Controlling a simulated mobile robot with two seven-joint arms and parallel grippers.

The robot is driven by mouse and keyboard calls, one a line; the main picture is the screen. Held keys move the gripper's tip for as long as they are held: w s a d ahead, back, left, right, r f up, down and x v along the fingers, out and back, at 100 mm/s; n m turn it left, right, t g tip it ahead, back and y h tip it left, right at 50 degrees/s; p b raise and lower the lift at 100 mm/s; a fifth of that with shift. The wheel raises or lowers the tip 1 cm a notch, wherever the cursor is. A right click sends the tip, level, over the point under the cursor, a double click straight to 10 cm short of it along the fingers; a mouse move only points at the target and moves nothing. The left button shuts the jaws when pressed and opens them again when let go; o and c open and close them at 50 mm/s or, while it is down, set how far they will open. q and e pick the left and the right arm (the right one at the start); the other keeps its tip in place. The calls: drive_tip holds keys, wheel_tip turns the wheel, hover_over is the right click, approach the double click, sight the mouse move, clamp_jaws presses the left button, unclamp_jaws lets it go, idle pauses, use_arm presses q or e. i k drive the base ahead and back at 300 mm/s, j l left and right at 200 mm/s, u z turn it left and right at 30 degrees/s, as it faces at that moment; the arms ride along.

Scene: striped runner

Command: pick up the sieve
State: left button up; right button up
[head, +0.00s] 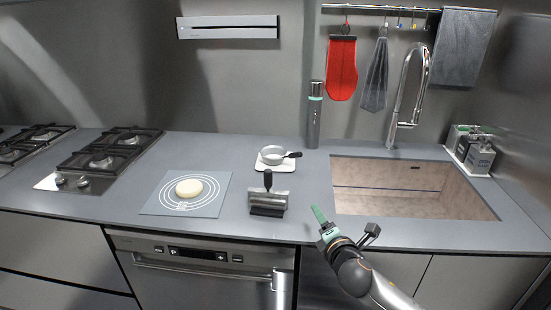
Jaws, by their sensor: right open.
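What looks like the sieve (268,155) is a small round grey bowl with a black handle pointing right. It rests on a small white slab (262,167) towards the back of the counter, left of the sink. My right gripper (345,224) is open and empty at the counter's front edge, by the sink's front left corner. It is in front of and to the right of the sieve, well apart from it. My left gripper is out of view.
A metal tool with an upright black handle (268,181) stands in front of the sieve. A grey mat (150,207) with pale dough (188,187) lies left. A tall dark cylinder (314,120) stands behind right. The sink (410,186) opens to the right.

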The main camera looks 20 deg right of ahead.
sight(271, 155)
drive_tip(key=i+l, duration=0.2)
drive_tip(key=i, duration=0.2)
drive_tip(key=i+l, duration=0.15)
drive_tip(key=i, duration=0.25)
